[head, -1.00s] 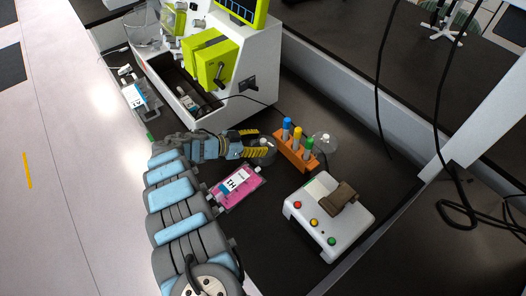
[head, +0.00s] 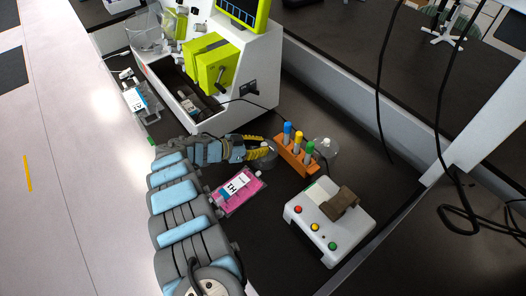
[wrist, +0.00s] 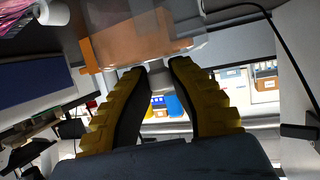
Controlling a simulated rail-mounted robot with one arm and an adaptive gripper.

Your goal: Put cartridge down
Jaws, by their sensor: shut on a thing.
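A pink cartridge labelled H1 (head: 238,192) lies flat on the dark bench beside my arm. A pink edge with a white cap (wrist: 52,12) shows at the top left of the wrist view. My gripper (head: 268,149), with yellow ridged fingers, is to the upper right of the pink cartridge and apart from it. In the wrist view my gripper (wrist: 157,72) has its fingertips closed in on the neck of a clear vessel (wrist: 150,45). In the head view the fingers partly hide this vessel, and I cannot tell if its base touches the bench.
An orange rack (head: 291,164) with blue, yellow and green-capped tubes stands close right of my gripper. A clear flask (head: 325,149) is behind it. A white box with coloured buttons (head: 318,236) stands at front right. The white and green machine (head: 245,85) is behind. Another labelled pack (head: 136,98) lies left.

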